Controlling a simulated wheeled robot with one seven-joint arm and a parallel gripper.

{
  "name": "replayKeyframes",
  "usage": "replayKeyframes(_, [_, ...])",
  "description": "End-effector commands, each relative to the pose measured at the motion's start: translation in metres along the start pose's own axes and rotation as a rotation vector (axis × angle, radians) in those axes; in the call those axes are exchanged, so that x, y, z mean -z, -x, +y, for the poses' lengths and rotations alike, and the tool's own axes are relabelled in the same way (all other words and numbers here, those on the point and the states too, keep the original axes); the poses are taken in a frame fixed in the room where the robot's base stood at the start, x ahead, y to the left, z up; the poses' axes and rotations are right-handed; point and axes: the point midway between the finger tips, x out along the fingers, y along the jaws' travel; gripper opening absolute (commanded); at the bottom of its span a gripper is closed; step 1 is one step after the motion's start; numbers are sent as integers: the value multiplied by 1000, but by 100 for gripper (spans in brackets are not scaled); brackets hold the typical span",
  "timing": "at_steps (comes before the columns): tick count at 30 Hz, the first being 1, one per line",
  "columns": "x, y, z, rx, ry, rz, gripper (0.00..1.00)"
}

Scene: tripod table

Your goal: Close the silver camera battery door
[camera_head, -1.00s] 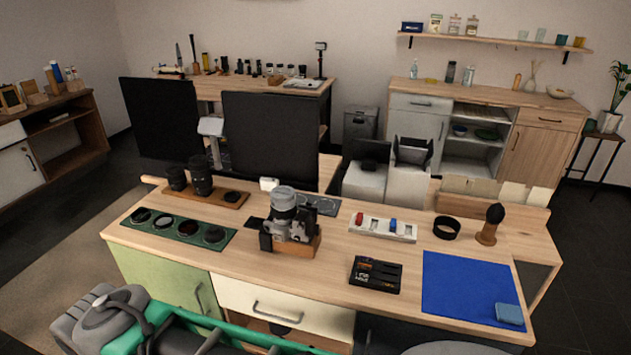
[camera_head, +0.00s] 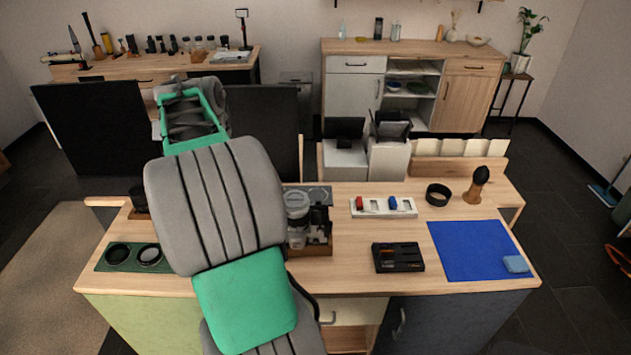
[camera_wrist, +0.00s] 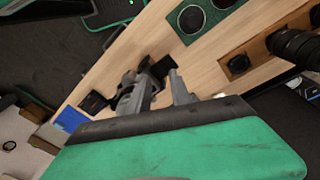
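The silver camera (camera_head: 297,237) stands on a wooden block (camera_head: 318,248) near the middle of the workbench in the head view. My arm covers its left side, and its battery door cannot be made out. In the wrist view, dark and grey parts that look like the camera (camera_wrist: 128,82) show beside and behind the left finger. Whether a finger touches the camera is unclear. The fingers cannot be made out in the head view.
Right of the camera lie a black tray (camera_head: 398,257), a white holder (camera_head: 383,207) with red and blue pieces, and a blue mat (camera_head: 475,250). A green lens mat (camera_head: 112,265) lies left. Black lenses (camera_wrist: 292,46) stand in the wrist view. Dark panels stand behind.

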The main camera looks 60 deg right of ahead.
Motion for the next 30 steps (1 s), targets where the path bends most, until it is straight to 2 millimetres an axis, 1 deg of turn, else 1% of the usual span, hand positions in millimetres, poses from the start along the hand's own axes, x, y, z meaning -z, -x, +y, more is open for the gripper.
replayKeyframes(1, [47, 4, 19, -37, -218, -43, 25])
replayKeyframes(2, [70, 2, 31, -53, -348, -68, 25])
replayKeyframes(3, [96, -3, 47, -72, -507, -100, 25])
replayKeyframes(6, [144, -15, 84, -100, -829, -166, 25])
replayKeyframes(9, [167, -26, 107, -115, -1016, -209, 25])
replayKeyframes(11, [173, -32, 113, -118, -1069, -220, 25])
replayKeyframes(13, [174, -40, 115, -120, -1089, -226, 25])
replayKeyframes(17, [169, -62, 113, -119, -1087, -225, 25])
replayKeyframes(21, [163, -88, 112, -118, -1086, -223, 25])
replayKeyframes(24, [159, -101, 112, -117, -1084, -222, 25])
replayKeyframes(27, [157, -108, 112, -117, -1083, -222, 25])
replayKeyframes(30, [156, -110, 113, -118, -1083, -222, 25])
